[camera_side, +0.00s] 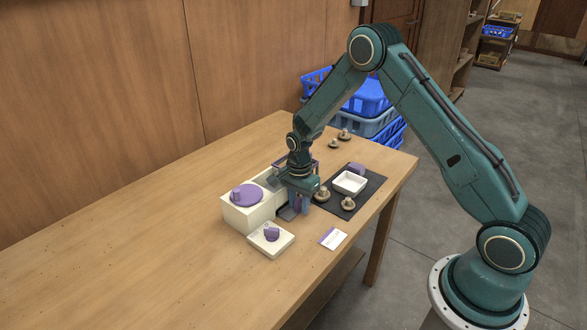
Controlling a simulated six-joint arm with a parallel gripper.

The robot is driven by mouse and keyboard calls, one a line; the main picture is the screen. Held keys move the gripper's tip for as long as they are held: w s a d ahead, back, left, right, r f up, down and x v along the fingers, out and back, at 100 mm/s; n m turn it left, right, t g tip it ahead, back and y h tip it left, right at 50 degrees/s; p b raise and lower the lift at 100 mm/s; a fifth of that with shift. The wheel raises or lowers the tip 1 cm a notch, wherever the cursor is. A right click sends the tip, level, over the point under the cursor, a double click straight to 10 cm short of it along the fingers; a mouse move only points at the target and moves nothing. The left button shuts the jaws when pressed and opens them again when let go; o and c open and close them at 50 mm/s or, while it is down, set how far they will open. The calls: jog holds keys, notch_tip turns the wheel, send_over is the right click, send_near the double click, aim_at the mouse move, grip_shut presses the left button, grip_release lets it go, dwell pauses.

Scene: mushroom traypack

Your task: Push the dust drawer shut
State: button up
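A cream box-shaped machine (241,217) with a purple disc (247,195) on top stands on the wooden table. A small dark grey piece (288,213) shows low at the machine's right front, beneath my gripper; it looks like the dust drawer, sticking out. My gripper (300,208) points down right at the machine's front, beside or above that piece. Its fingers look close together, but they are small and partly overlap, so I cannot tell if they are open or touch the drawer. My gripper hides part of the drawer and the machine's far end.
A cream pad with a purple knob (284,246) and a white card (333,239) lie in front. A dark mat (374,189) at right holds a white tray (362,183) and brown mushrooms (348,203). More mushrooms (344,134) lie behind. The table's left is clear.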

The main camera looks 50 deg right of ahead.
jog(key=shift+w+r, duration=0.15)
jog(key=shift+r, duration=1.05)
jog(key=shift+w+r, duration=0.15)
jog(key=shift+r, duration=1.05)
jog(key=shift+r, duration=0.1)
jog(key=shift+s+a+r, duration=0.1)
jog(key=shift+r, duration=0.4)
jog(key=s+a+r+n+t, duration=0.15)
jog(key=s+r+n, duration=0.4)
jog(key=r, duration=0.55)
jog(key=s+a+r+n+t, duration=0.1)
jog(key=s+a+r+n, duration=0.25)
jog(key=s+r, duration=0.45)
jog(key=s+a+r+n+t, duration=0.1)
jog(key=s+r+n, duration=0.2)
jog(key=s, duration=0.5)
jog(key=s+a+r+n+t, duration=0.1)
jog(key=s+r+n+t, duration=0.1)
jog(key=s+r+n, duration=0.2)
jog(key=s+n, duration=0.2)
jog(key=s, duration=0.2)
jog(key=shift+s+a+r, duration=0.25)
jog(key=shift+a+r, duration=0.05)
jog(key=shift+a, duration=0.1)
